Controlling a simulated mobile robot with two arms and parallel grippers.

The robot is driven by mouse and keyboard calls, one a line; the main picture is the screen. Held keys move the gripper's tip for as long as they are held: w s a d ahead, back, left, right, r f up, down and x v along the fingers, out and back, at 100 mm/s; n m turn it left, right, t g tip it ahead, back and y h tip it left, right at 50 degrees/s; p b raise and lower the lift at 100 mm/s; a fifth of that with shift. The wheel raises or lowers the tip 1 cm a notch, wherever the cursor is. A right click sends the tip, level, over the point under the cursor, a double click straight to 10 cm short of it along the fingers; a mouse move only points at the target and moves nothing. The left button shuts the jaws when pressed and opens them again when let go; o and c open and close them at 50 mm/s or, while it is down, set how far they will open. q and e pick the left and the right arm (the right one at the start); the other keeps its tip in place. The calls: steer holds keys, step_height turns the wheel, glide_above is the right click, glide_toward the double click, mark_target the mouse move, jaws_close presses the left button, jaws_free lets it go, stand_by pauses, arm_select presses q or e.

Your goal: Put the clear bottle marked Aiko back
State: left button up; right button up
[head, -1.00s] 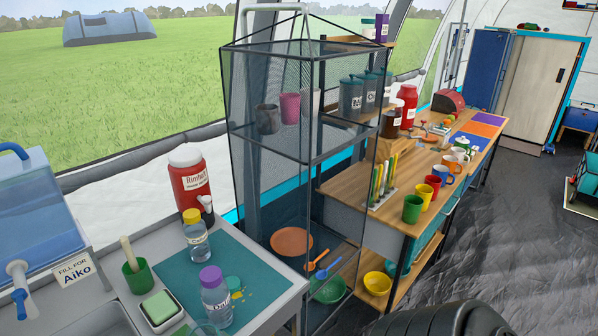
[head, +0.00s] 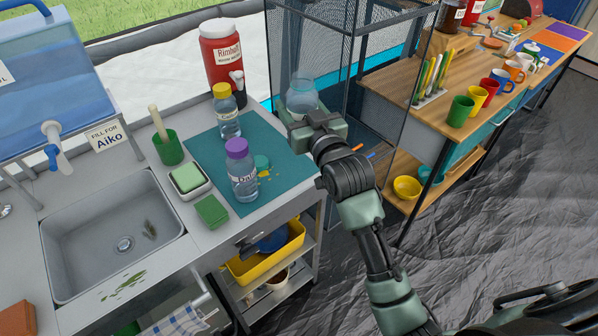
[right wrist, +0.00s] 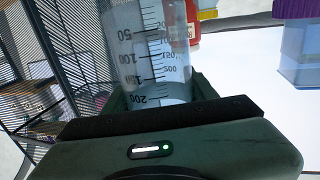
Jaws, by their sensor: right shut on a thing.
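My right gripper (head: 310,122) is shut on a clear measuring cup (head: 302,92), held beside the right edge of the counter, in front of the mesh shelf. In the right wrist view the clear measuring cup (right wrist: 150,45) shows printed marks from 50 to 200 and stands between the fingers. A clear bottle with a yellow cap (head: 228,118) stands on the teal mat; its label is too small to read. A clear bottle with a purple cap (head: 242,178) stands nearer, its label starting "Da". A sign reading "Fill for Aiko" (head: 106,137) is under the blue tank. My left gripper is not in view.
A red jug (head: 221,62) stands behind the bottles. A green cup with a brush (head: 169,150) and sponges (head: 211,211) are left of the teal mat (head: 205,150). The sink (head: 112,235) is at left. The mesh shelf (head: 340,50) rises close behind my gripper.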

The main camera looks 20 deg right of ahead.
steer(key=w+r+b, duration=0.1)
steer(key=w+r, duration=0.4)
steer(key=w, duration=0.1)
steer(key=f, duration=1.9)
steer(key=shift+s+d+f, duration=0.1)
steer(key=shift+s+d, duration=0.1)
steer(key=shift+d, duration=0.15)
steer(key=o, duration=1.5)
steer(key=shift+f, duration=0.1)
steer(key=shift+s, duration=0.3)
steer(key=s+d, duration=0.1)
steer(key=s, duration=1)
steer(key=shift+s+b, duration=0.2)
steer(key=shift+b, duration=0.1)
